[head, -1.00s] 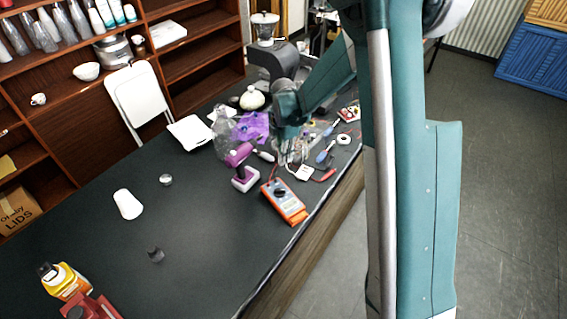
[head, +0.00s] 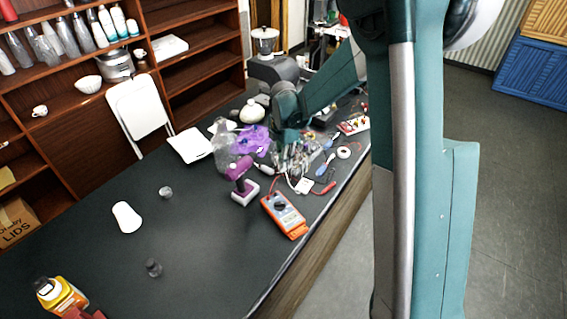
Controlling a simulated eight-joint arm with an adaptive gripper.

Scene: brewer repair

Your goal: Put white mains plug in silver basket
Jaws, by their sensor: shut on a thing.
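My gripper (head: 290,153) is at the far right part of the dark table, over a cluster of silvery, wiry parts. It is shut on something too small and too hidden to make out. A small white block (head: 304,186) lies on the table just below the cluster, apart from my gripper; I cannot tell if it is the white mains plug. I cannot pick out the silver basket for sure; the silvery shape under my gripper is too cluttered to tell.
An orange multimeter (head: 285,215) with red leads and a purple-and-white tool (head: 243,184) lie near the gripper. A purple bag (head: 254,139), screwdrivers and a white tape roll (head: 344,152) surround it. The table's middle is mostly clear.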

